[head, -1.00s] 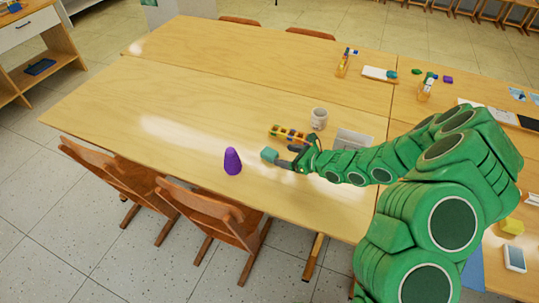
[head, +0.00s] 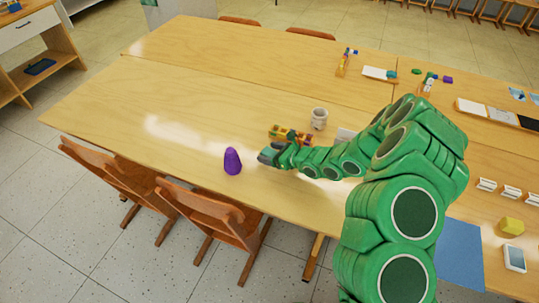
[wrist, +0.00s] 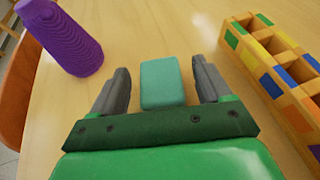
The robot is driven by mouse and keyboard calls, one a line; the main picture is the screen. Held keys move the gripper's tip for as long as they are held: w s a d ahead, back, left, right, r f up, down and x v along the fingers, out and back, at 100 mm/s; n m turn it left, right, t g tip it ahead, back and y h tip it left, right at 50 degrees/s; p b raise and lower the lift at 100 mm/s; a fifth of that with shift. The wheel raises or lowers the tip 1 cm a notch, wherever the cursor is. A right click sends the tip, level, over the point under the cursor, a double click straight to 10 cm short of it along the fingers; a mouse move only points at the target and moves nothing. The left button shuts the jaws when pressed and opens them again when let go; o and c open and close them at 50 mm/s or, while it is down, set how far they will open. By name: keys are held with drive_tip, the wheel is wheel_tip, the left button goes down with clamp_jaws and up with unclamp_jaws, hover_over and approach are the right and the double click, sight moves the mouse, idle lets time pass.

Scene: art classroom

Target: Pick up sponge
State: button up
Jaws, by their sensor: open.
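The sponge, a small teal block (wrist: 162,84), lies on the wooden table (head: 190,90). In the wrist view it sits between the two grey fingers of my gripper (wrist: 160,72), with a gap on both sides. My gripper (head: 267,154) is open and low over the table.
A purple ridged cone (head: 232,161) stands left of my gripper, also in the wrist view (wrist: 66,38). A colourful compartment box (wrist: 280,70) is close on the right. A mug (head: 319,119) stands behind. Chairs (head: 205,210) line the near edge.

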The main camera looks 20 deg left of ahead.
drive_tip(key=shift+c, duration=0.4)
drive_tip(key=c, duration=0.9)
drive_tip(key=shift+r, duration=0.1)
drive_tip(key=shift+c, duration=0.2)
